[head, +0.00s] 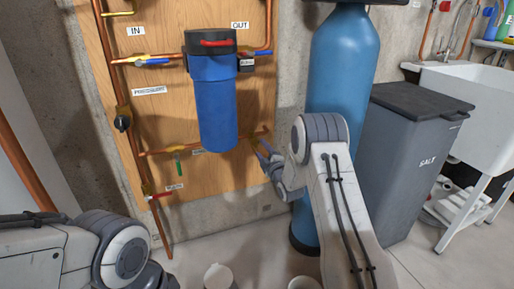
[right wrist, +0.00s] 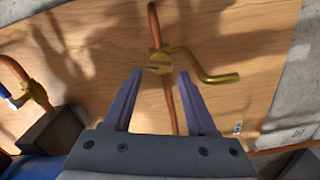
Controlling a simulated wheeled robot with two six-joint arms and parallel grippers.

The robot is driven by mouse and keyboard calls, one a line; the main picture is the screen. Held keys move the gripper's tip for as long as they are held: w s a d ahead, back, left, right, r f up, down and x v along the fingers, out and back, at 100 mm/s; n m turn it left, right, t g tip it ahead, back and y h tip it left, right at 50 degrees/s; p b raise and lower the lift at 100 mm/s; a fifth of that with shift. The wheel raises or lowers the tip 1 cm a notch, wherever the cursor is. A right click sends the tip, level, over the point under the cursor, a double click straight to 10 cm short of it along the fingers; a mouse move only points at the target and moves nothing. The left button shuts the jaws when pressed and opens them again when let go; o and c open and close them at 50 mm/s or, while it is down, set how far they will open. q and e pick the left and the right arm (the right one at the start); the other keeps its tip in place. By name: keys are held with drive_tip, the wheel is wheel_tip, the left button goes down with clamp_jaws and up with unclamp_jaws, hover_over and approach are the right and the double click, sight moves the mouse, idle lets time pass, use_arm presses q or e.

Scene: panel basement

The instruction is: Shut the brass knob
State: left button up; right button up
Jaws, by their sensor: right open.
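A brass valve (right wrist: 160,62) on a copper pipe shows in the right wrist view, with a bent brass handle (right wrist: 208,70) reaching out to the right. I see no separate round knob. My right gripper (right wrist: 160,73) is open, its two fingers pointing at the valve. The valve body appears between and just past the fingertips; the handle passes beyond the right fingertip. I see no contact. In the head view my right gripper (head: 265,151) is close to the wooden board at its lower right, by the pipe end, and the arm hides part of that area. My left gripper is out of view.
A wooden board (head: 165,95) carries copper pipes, a blue filter housing (head: 215,110) and small valves with red, green and blue handles. A blue tank (head: 345,60) stands right of the board, behind my right arm. A grey salt bin (head: 415,150) and a white sink (head: 480,105) stand farther right.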

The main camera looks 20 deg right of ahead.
sight(258, 144)
drive_tip(key=shift+w+a+b, duration=0.15)
drive_tip(key=shift+w+b, duration=0.4)
drive_tip(key=shift+w, duration=2.2)
clamp_jaws()
